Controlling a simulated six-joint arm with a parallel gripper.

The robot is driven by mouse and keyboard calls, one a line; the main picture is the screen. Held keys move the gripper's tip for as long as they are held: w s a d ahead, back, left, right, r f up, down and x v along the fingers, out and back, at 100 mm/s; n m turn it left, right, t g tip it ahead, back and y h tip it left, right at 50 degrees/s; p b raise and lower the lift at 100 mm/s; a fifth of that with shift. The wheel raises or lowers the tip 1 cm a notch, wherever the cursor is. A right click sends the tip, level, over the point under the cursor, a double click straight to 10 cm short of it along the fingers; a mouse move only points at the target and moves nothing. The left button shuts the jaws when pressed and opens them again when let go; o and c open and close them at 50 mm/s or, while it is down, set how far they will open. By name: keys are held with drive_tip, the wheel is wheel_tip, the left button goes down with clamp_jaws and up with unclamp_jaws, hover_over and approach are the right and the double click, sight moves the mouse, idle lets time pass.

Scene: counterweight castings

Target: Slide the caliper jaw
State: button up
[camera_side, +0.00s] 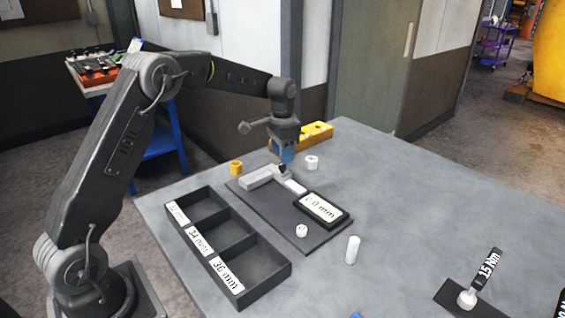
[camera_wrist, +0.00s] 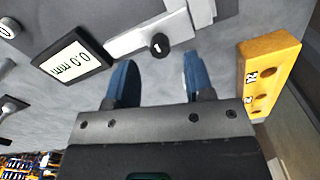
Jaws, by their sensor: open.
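The caliper lies on a dark plate (camera_side: 268,206), with a light grey bar (camera_side: 258,177) and a paler sliding part (camera_side: 295,186) beside it. A small black knob (camera_side: 283,168) stands on it; in the wrist view the knob (camera_wrist: 158,44) has a white mark. The display (camera_side: 320,209) reads 0.0 mm; it shows upside down in the wrist view (camera_wrist: 72,58). My gripper (camera_side: 282,159) is just above the knob, its blue fingers apart. In the wrist view my gripper (camera_wrist: 158,80) is open and empty, with the knob beyond and between the fingertips, apparently not touched.
A dark tray (camera_side: 268,277) with three labelled compartments stands front left. A yellow cylinder (camera_side: 236,168), a white one (camera_side: 311,162) and a taller white one (camera_side: 353,250) stand around the plate. A white ring (camera_side: 302,231) sits on it. A yellow block (camera_side: 316,134) is behind my gripper.

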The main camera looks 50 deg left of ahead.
sight(268, 176)
drive_tip(key=shift+f, duration=1.75)
drive_tip(key=shift+c, duration=0.5)
clamp_jaws()
drive_tip(key=shift+d, duration=0.1)
